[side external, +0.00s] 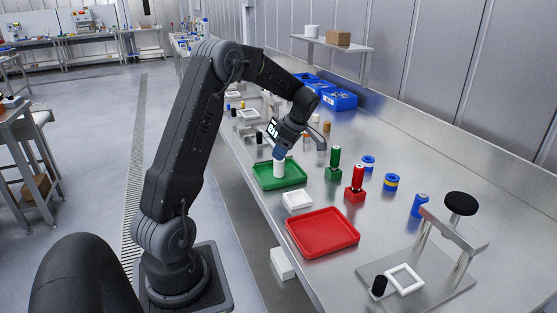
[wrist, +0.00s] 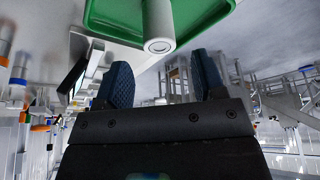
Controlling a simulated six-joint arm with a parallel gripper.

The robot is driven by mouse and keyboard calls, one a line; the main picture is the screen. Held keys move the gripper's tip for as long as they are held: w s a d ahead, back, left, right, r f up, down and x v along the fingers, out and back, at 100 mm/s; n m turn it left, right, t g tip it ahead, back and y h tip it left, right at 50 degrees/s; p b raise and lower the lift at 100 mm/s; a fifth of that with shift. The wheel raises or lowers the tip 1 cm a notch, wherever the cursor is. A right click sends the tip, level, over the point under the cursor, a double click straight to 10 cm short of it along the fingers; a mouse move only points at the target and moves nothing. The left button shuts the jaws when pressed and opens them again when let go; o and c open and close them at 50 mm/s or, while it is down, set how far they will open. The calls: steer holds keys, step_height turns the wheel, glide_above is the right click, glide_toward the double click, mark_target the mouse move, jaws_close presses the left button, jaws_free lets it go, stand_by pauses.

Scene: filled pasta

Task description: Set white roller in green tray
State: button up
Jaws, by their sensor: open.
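The white roller (side external: 279,169) stands upright in the green tray (side external: 262,182) on the metal table. My gripper (side external: 279,154) is just above the roller, pointing down. In the wrist view the gripper's two blue fingers (wrist: 158,62) are spread apart with a clear gap. The roller (wrist: 158,25) shows beyond the fingertips, its round end facing the camera, with the green tray (wrist: 100,15) behind it. The fingers do not appear to grip the roller.
A red tray (side external: 322,233) and a white square holder (side external: 297,200) are nearer the camera. Green (side external: 334,160) and red (side external: 357,180) rollers stand in blocks to the right. A metal stand (side external: 450,235) with a black knob is at the front right. Blue bins (side external: 338,100) are behind.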

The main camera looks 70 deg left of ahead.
steer(key=v, duration=0.6)
steer(key=s+d+r+m+t, duration=0.2)
steer(key=d+r+m, duration=0.2)
steer(key=d+m, duration=0.3)
steer(key=s+d+r+m+t, duration=0.2)
steer(key=d+r+m, duration=0.15)
steer(key=d, duration=0.65)
steer(key=s+d+f+m+t+h, duration=0.1)
steer(key=s+d+m+t+h, duration=0.2)
steer(key=s+d+m, duration=1)
steer(key=shift+d+f+m+t, duration=0.25)
steer(key=shift+d+m+t, duration=0.75)
steer(key=shift+m, duration=0.75)
steer(key=shift+d, duration=0.1)
